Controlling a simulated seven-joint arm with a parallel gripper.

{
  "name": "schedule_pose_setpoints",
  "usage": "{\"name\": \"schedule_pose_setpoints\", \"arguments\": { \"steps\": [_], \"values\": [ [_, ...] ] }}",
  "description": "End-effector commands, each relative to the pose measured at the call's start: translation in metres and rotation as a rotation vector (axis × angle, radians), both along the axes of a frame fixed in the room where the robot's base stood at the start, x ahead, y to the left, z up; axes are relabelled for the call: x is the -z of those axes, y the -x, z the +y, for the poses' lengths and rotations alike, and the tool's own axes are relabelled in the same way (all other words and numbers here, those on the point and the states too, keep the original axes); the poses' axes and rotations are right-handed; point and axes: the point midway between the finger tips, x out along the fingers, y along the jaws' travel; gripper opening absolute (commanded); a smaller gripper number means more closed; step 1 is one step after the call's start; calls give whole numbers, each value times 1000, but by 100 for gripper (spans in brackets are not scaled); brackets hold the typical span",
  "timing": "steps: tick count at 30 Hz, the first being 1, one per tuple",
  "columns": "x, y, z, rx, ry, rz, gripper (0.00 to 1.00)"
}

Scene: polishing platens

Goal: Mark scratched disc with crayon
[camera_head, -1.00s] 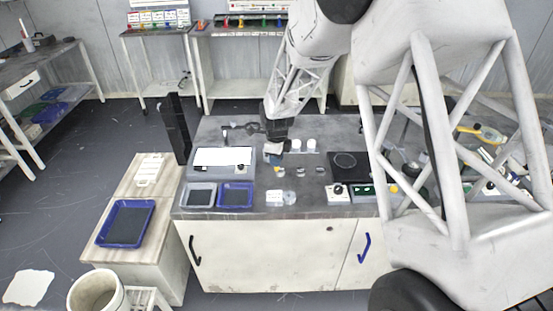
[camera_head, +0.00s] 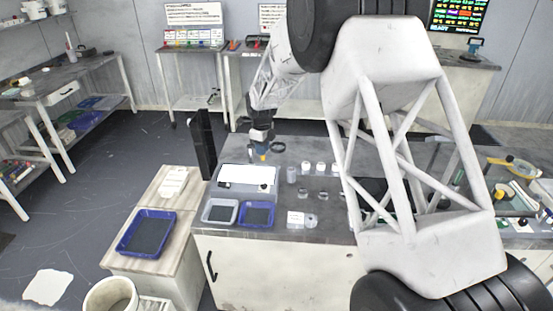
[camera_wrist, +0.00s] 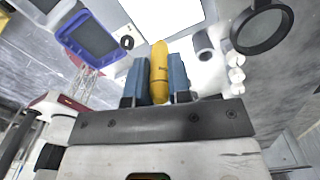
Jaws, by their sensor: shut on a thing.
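My gripper (camera_head: 261,146) is above the back right of the bright white light panel (camera_head: 248,174) in the head view. In the wrist view its two blue fingers (camera_wrist: 160,80) are shut on a yellow crayon (camera_wrist: 159,70), which points away from the wrist. The crayon tip (camera_head: 262,157) shows below the fingers in the head view, apart from the table. Small pale discs (camera_head: 304,195) (camera_head: 311,221) lie on the table right of the panel, one beside a white card (camera_head: 295,218). Scratches are too small to tell.
A grey tray (camera_head: 219,212) and a blue tray (camera_head: 257,214) stand in front of the panel. A grey cylinder (camera_head: 292,174), several white pots (camera_head: 320,167) and a round magnifier (camera_wrist: 262,28) are close by. A black post (camera_head: 203,145) stands left. My arm hides the table's right part.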

Motion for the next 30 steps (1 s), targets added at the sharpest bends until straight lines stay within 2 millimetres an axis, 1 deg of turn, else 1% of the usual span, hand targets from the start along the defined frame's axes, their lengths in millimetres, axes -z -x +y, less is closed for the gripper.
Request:
{"name": "schedule_pose_setpoints", "arguments": {
  "steps": [1,6,17,23,30],
  "values": [
    [-3,-4,7,-1,0,-2,0],
    [-5,-8,15,-1,0,0,0],
    [-6,-9,15,0,-1,-1,0],
    [-2,-8,15,0,-1,-1,0],
    [11,-8,15,0,0,0,0]
  ]
}}
